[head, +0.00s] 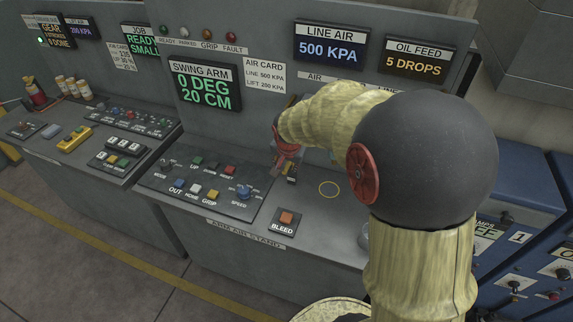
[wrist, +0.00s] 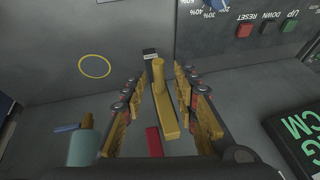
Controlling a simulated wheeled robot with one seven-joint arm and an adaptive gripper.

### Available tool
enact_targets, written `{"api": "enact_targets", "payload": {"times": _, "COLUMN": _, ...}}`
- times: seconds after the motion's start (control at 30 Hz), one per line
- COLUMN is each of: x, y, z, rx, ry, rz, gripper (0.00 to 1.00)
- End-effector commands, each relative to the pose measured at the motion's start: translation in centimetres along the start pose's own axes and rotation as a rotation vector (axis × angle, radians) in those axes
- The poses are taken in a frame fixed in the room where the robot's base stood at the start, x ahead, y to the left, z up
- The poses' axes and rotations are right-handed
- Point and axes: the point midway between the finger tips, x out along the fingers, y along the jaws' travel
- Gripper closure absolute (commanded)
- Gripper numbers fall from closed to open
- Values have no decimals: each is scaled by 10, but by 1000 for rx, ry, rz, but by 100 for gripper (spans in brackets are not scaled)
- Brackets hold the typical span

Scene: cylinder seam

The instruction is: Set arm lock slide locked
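The arm lock slide (wrist: 167,118) looks like a yellow bar with an upright yellow post in the wrist view. It lies on the grey console top, with a small black and white piece at its far end. My gripper (wrist: 156,82) is open, one finger on each side of the post, with gaps visible on both sides. A red block (wrist: 153,141) lies beside the bar's near end. In the head view my gripper (head: 279,166) is low over the console beside the control panel, and my arm hides much of that area. I cannot read whether the slide stands at locked.
A panel of buttons and knobs (head: 205,190) lies left of my gripper. A teal cylinder (wrist: 84,148) stands near the left finger in the wrist view.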

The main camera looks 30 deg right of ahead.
Motion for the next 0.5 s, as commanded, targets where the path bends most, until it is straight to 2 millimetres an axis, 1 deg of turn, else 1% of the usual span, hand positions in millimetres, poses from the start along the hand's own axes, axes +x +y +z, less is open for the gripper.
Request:
{"api": "enact_targets", "payload": {"times": 0.27, "x": -1, "y": 0, "z": 0, "rx": 0, "ry": -1, "rz": 0, "gripper": 70}}
{"api": "enact_targets", "payload": {"times": 0.37, "x": -9, "y": 0, "z": 0, "rx": 0, "ry": 1, "rz": -1, "gripper": 70}}
{"api": "enact_targets", "payload": {"times": 0.47, "x": -24, "y": -1, "z": 0, "rx": 0, "ry": 2, "rz": -2, "gripper": 70}}
{"api": "enact_targets", "payload": {"times": 0.5, "x": -32, "y": -1, "z": -1, "rx": 0, "ry": 3, "rz": -3, "gripper": 70}}
